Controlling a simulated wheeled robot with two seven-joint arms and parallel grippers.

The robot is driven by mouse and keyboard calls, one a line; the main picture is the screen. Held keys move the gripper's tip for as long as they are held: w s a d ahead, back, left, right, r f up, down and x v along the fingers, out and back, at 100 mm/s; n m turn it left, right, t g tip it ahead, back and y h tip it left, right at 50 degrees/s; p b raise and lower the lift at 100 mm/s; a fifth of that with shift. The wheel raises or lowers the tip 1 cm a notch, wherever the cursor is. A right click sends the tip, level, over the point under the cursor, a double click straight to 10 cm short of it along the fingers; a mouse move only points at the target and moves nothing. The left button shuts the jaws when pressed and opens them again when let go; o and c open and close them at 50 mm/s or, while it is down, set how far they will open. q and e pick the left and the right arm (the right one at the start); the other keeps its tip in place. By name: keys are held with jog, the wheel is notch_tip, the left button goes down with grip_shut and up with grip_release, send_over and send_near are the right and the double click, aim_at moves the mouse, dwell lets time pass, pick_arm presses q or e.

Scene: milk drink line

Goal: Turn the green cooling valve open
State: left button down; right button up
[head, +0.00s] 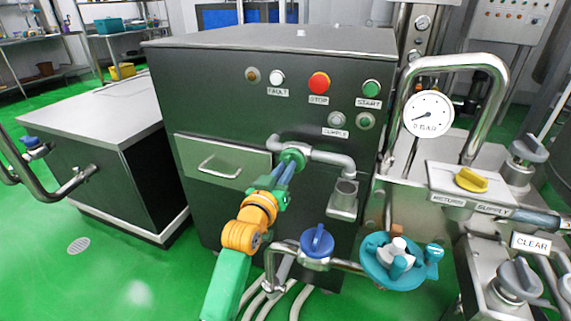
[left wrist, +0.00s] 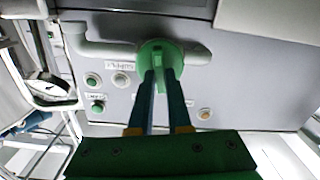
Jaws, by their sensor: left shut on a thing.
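The green cooling valve (head: 293,157) sits on a bent grey pipe on the front of the dark machine cabinet. It also shows in the left wrist view as a round green body (left wrist: 160,48) with a lever across its front. My left gripper (head: 286,170) reaches up to it from below. In the left wrist view its two blue fingers (left wrist: 161,72) lie on both sides of the green lever and are shut on it. The fingers partly hide the lever. My right gripper is in neither view.
A blue-handled valve (head: 317,241) and a teal handwheel (head: 376,272) sit low to the right of my left arm. A drawer handle (head: 220,168) juts out left of the valve. A pressure gauge (head: 429,114) and a yellow knob (head: 471,180) are on the right.

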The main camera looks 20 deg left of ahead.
pick_arm(q)
jog(key=n+p, duration=0.2)
jog(key=n, duration=0.1)
jog(key=shift+a+r, duration=0.1)
jog(key=shift+r, duration=0.15)
jog(key=n+p, duration=0.2)
jog(key=shift+f+n, duration=0.1)
jog(key=shift+n, duration=0.2)
jog(key=n+p, duration=0.2)
jog(key=n, duration=0.2)
jog(key=shift+a+f+n, duration=0.1)
jog(key=shift+f+n, duration=0.05)
jog(key=shift+n, duration=0.15)
jog(key=shift+f+n+p, duration=0.15)
jog(key=shift+n+p, duration=0.15)
jog(key=shift+n, duration=1.1)
jog(key=shift+f+n+p, duration=0.1)
jog(key=shift+n+p, duration=0.2)
jog(key=shift+n, duration=1.1)
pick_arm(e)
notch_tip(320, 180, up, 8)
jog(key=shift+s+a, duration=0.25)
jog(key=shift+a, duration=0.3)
pick_arm(q)
jog(key=c, duration=0.9)
grip_release()
jog(key=shift+o, duration=0.2)
